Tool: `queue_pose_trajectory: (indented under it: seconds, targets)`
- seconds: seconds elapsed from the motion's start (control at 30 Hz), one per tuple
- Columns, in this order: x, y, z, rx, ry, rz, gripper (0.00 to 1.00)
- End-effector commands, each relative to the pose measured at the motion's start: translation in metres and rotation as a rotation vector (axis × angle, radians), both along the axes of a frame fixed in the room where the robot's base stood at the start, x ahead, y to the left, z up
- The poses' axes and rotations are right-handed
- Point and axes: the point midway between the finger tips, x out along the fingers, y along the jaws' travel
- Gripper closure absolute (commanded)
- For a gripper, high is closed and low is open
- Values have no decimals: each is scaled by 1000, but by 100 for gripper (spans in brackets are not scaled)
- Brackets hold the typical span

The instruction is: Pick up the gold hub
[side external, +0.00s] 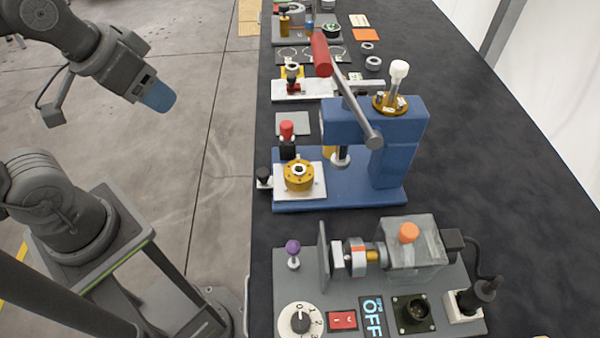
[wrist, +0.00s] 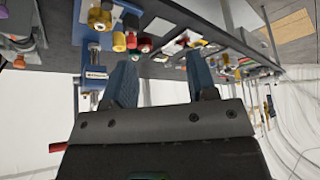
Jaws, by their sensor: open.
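The gold hub (side external: 299,176) is a short, round gold part with a pale centre and small dark holes in its top. It sits on a white plate (side external: 316,190) at the front left of the blue press (side external: 405,150). My gripper (side external: 158,97) is in the air over the floor, left of the table and well away from the hub. In the wrist view my gripper (wrist: 162,82) shows two blue fingers spread apart with nothing between them. A gold part shows at the upper left there, but I cannot tell if it is the hub.
The press has a red-handled lever (side external: 321,54) and a second gold flange (side external: 390,103) on top. A red-topped knob (side external: 287,130) stands just behind the hub. A motor unit (side external: 410,250) with switches is in front. The air between my gripper and the table looks clear.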

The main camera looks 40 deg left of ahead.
Motion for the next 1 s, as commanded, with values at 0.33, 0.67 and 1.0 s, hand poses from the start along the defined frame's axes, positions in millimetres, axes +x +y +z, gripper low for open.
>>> queue_pose_trajectory:
  seconds: [0.33, 0.67, 1.0]
  targets:
    - [0, 0, 0, 0, 0, 0, 46]
    - [0, 0, 0, 0, 0, 0, 14]
    - [3, -2, 0, -2, 6, 1, 9]
